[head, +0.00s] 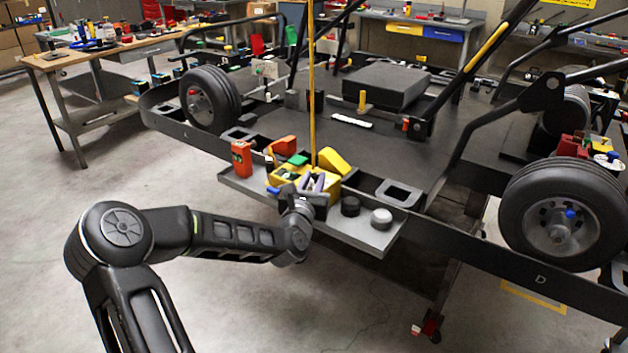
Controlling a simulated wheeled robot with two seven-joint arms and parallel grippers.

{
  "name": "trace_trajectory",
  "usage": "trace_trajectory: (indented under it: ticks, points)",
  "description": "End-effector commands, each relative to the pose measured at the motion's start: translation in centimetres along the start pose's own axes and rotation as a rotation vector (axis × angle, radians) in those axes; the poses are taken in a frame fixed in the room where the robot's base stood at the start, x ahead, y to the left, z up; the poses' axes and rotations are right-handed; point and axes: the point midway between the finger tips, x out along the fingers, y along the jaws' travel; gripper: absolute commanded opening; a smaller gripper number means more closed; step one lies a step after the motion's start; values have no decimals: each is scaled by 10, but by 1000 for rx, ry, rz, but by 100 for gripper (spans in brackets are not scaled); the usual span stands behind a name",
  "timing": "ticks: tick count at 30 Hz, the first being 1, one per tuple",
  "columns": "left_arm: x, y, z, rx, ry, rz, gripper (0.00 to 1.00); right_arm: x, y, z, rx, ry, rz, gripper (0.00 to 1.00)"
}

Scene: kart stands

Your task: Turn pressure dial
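My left arm reaches in from the lower left, and its gripper (313,182) is over the grey tray (357,233) on the near side of the kart. Its two fingertips are right in front of a yellow device (288,181) and overlap it in the view. The fingers are too small to tell whether they are apart or closed on part of it. A tall yellow rod (311,85) rises behind the gripper. I cannot make out a dial face; the gripper may hide it. My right gripper is not in view.
On the tray, a black round piece (350,206) and a grey one (381,218) stand right of the gripper, and an orange-red box (241,158) stands left. Kart wheels (562,214) flank the tray. A workbench (110,48) is at the back left. The left floor is clear.

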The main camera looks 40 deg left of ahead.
Motion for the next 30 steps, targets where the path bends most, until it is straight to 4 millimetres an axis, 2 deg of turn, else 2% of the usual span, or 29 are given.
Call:
trace_trajectory:
  ticks: [1, 8, 22, 30]
  points:
    - [0, 0, 0, 0, 0, 0, 18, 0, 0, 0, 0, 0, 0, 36]
    - [0, 0, 0, 0, 0, 0, 0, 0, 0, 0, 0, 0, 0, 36]
    - [0, -2, -1, 0, 0, 15, 0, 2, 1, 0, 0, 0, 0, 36]
    - [0, -6, -2, 0, -2, 109, 0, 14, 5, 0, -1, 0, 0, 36]
